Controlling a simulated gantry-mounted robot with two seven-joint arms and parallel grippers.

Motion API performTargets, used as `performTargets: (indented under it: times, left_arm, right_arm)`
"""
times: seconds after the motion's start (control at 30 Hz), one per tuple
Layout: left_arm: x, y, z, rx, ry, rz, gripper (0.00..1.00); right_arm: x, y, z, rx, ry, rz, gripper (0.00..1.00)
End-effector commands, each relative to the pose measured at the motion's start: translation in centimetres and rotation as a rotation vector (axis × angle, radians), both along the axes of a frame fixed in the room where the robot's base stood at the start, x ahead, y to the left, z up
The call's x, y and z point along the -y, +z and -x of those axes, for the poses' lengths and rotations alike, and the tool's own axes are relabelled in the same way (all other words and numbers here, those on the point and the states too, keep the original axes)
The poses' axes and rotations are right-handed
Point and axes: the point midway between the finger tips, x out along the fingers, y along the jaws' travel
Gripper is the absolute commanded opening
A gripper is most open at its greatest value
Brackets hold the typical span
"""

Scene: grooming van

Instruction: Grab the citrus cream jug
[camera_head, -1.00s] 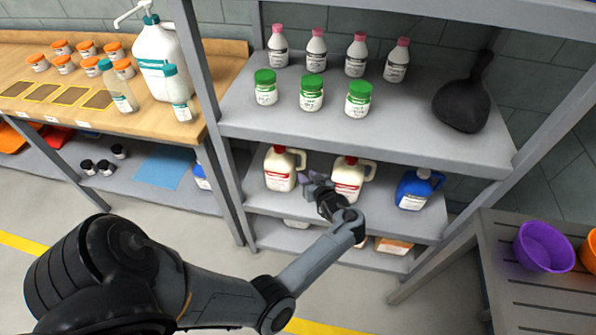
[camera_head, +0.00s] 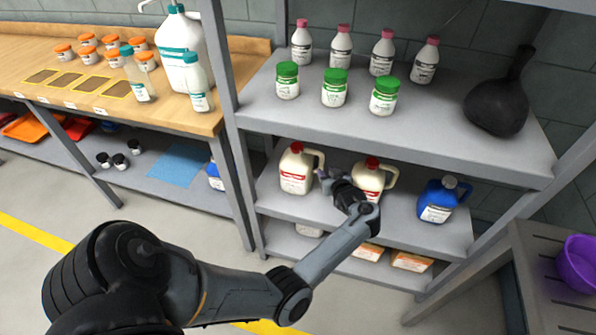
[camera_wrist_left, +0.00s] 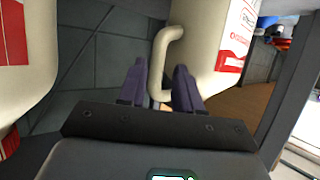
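Two cream jugs with red caps and red-and-white labels stand upright on the middle shelf, the left one (camera_head: 295,178) and the right one (camera_head: 366,183). I cannot read which is citrus. My left gripper (camera_head: 323,175) is between them, at the handle of the left jug. In the left wrist view, the fingers (camera_wrist_left: 160,80) are apart with that jug's cream handle (camera_wrist_left: 159,62) between them; firm contact is not clear. The jug's body (camera_wrist_left: 205,40) is to the right there, and the other jug (camera_wrist_left: 32,60) is at the left edge. My right gripper is not in view.
A blue jug (camera_head: 439,200) stands to the right on the same shelf (camera_head: 405,230). The upper shelf (camera_head: 420,128) above holds green-lidded jars, pink-capped bottles and a dark flask-shaped object (camera_head: 497,105). A shelf post (camera_head: 245,180) is at the left.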

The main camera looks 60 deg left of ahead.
Motion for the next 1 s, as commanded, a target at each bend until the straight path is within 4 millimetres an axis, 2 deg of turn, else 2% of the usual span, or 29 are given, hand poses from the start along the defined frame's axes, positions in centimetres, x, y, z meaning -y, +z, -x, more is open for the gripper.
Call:
performTargets:
  times: [0.1, 0.3, 0.6, 0.83, 1.0]
  left_arm:
    - [-1.3, -1.1, -0.2, -0.001, 0.002, -0.001, 0.34]
    - [-3.5, -2.0, -0.6, 0.0, 0.001, -0.001, 0.34]
    - [-3.9, -1.9, -0.7, 0.001, 0.0, 0.0, 0.34]
    - [-3.9, -1.9, -0.7, 0.0, 0.001, 0.0, 0.0]
    - [-3.9, -1.9, -0.7, 0.0, 0.0, -0.001, 0.0]
  right_arm:
    - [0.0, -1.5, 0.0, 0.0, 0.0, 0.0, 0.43]
    - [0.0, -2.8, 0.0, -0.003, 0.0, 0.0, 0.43]
    - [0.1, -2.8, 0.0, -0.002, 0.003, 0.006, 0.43]
    - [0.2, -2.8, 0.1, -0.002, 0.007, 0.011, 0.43]
    - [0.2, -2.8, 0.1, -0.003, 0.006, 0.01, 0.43]
